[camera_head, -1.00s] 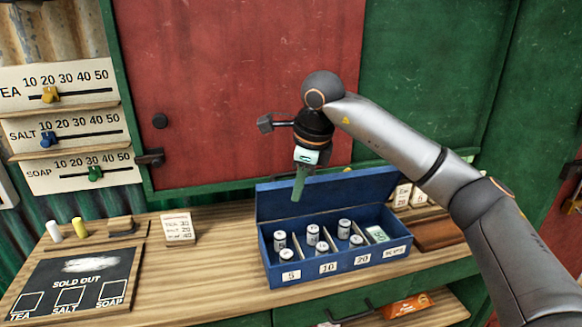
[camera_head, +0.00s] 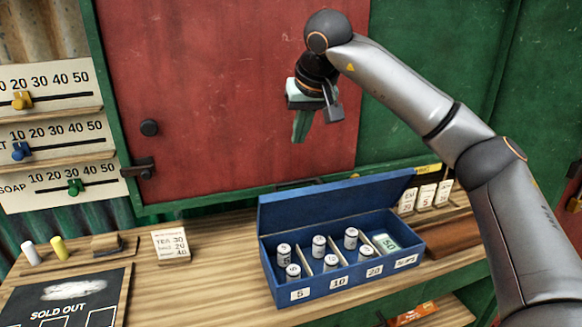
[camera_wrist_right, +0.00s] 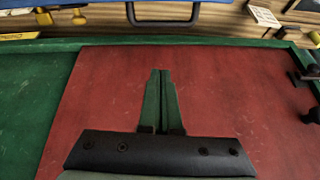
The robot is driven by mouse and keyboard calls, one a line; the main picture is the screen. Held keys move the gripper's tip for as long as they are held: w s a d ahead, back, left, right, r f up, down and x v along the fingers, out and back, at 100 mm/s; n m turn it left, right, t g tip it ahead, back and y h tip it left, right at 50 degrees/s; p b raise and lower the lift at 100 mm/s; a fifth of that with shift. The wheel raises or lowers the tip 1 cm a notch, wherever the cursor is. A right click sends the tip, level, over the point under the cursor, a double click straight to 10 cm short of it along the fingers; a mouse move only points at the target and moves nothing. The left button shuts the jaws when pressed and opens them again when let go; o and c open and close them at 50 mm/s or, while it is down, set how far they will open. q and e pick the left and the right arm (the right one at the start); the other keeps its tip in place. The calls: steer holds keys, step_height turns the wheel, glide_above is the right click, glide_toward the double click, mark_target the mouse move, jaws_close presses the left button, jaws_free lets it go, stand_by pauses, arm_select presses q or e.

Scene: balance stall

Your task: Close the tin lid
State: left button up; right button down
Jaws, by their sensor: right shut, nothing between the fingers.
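The blue tin (camera_head: 340,283) stands on the wooden counter with its lid (camera_head: 335,201) raised upright at the back. Inside are several small white-and-grey cylinders (camera_head: 319,246) and a green slip (camera_head: 385,243) in the right compartment. The front carries labels 5, 10, 20 and slips. My right gripper (camera_head: 301,127) hangs above and behind the lid, in front of the red panel, its green fingers shut and empty. In the right wrist view its fingers (camera_wrist_right: 162,100) lie together, and the blue edge (camera_wrist_right: 165,22) of something shows at the top. My left gripper is not in view.
A price card (camera_head: 171,245) stands left of the tin. White and yellow chalks (camera_head: 58,248) and a sold-out board (camera_head: 65,300) are farther left. Small cards (camera_head: 425,197) and a brown tray (camera_head: 450,239) are at right. The counter between price card and tin is clear.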

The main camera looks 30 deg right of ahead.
steer(key=shift+n, duration=0.5)
steer(key=x, duration=0.9)
steer(key=shift+w+d, duration=0.1)
steer(key=shift+w, duration=0.05)
steer(key=shift+f, duration=0.3)
steer(key=s, duration=0.3)
steer(key=shift+s+a+f, duration=0.25)
steer(key=shift+s+a, duration=0.05)
steer(key=shift+a, duration=0.1)
steer(key=shift+b, duration=0.35)
